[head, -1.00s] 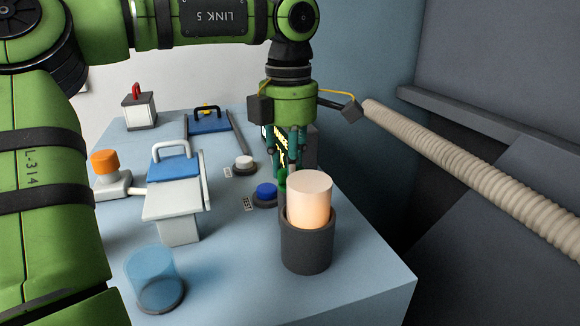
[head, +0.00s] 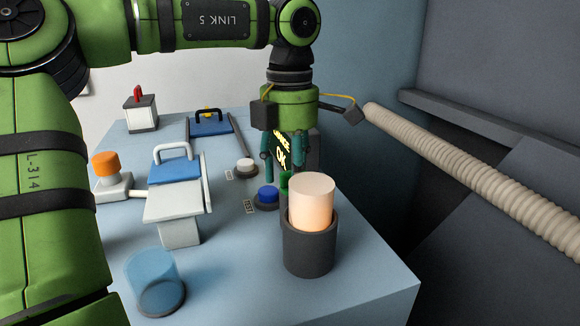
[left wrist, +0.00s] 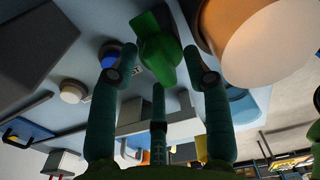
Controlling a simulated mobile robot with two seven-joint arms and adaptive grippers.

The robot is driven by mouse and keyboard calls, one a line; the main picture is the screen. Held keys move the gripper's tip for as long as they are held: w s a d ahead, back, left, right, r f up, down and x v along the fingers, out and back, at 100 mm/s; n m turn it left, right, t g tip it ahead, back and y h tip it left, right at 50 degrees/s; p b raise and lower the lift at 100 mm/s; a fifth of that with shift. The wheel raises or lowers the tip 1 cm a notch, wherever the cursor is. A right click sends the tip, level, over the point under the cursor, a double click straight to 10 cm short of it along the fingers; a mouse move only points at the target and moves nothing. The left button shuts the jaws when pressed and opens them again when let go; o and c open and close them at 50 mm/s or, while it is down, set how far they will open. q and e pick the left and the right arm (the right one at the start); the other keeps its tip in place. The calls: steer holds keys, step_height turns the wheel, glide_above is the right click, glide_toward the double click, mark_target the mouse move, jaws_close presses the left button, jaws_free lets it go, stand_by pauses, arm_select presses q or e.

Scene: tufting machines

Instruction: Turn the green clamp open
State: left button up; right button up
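The green clamp (head: 285,183) is a small knob-like piece, partly hidden behind the dark cup in the head view. In the left wrist view the green clamp (left wrist: 158,45) shows larger, with a tapered end. My left gripper (head: 283,170) points down just above it. In the left wrist view its fingers (left wrist: 155,66) are spread, with the clamp lying ahead of and between the tips. I see no finger closed on it; exact contact cannot be told. My right gripper is not in view.
A dark cup (head: 309,252) with a glowing cylinder (head: 312,200) stands close in front of the clamp. A ribbed hose (head: 470,175) runs at right.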

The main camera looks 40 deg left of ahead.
arm_select(q)
steer(key=shift+r, duration=0.1)
step_height(320, 180, up, 12)
stand_by(0.5)
stand_by(0.4)
